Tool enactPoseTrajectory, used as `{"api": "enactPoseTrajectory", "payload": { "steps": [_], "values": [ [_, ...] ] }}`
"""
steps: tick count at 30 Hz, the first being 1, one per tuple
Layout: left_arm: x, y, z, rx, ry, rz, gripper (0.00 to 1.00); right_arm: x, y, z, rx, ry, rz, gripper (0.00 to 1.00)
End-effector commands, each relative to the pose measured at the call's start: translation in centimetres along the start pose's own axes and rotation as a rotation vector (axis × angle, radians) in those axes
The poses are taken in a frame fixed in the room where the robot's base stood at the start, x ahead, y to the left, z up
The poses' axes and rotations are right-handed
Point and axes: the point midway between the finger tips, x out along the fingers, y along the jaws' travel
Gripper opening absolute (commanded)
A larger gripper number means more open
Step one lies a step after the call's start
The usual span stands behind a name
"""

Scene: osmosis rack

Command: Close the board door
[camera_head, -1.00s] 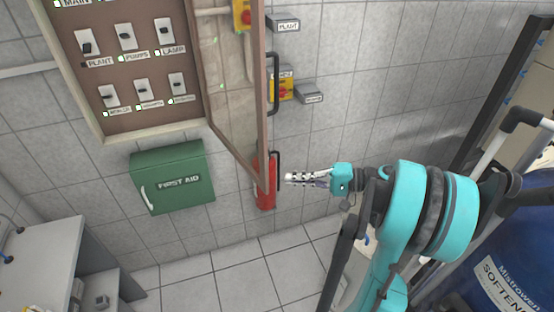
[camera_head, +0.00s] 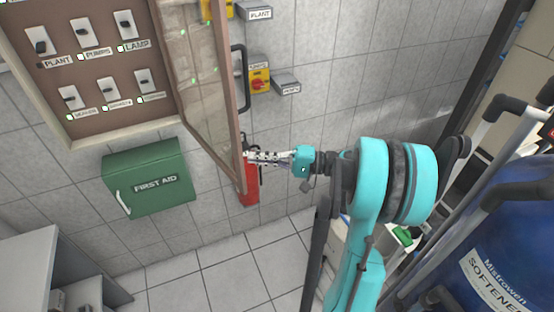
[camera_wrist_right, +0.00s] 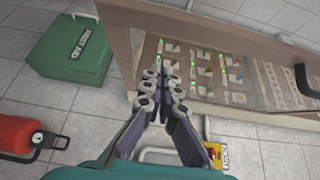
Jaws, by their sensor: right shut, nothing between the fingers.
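The board door (camera_head: 236,140), a clear panel in a brown frame, stands open from the right side of the switch board (camera_head: 115,60). A black handle (camera_head: 240,75) shows along its outer edge. My right gripper (camera_head: 247,157) is shut and empty, with its tips at the lower outer edge of the door; I cannot tell if they touch. In the right wrist view the shut fingers (camera_wrist_right: 160,78) point at the brown door frame (camera_wrist_right: 122,40), with switches showing through the panel. My left gripper is out of view.
A green first aid box (camera_head: 150,178) hangs below the board. A red fire extinguisher (camera_head: 249,188) is behind the fingertips. Yellow and grey switch boxes (camera_head: 259,82) are on the tiled wall behind the door. A blue softener tank (camera_head: 510,240) stands at the right.

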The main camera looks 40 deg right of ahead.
Motion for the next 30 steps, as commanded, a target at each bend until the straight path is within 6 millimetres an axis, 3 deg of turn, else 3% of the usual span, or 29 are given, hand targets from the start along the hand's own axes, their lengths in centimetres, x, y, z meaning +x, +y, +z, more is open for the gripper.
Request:
{"api": "enactPoseTrajectory", "payload": {
  "steps": [6,23,30],
  "values": [
    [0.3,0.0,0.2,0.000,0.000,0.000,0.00,1.8,0.0,2.1,0.000,-0.001,0.000,0.00],
    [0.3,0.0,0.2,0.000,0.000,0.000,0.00,2.3,0.0,2.7,0.000,0.008,0.000,0.00],
    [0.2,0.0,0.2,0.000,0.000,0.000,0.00,3.6,0.0,4.5,0.000,0.081,0.000,0.00]
  ]
}}
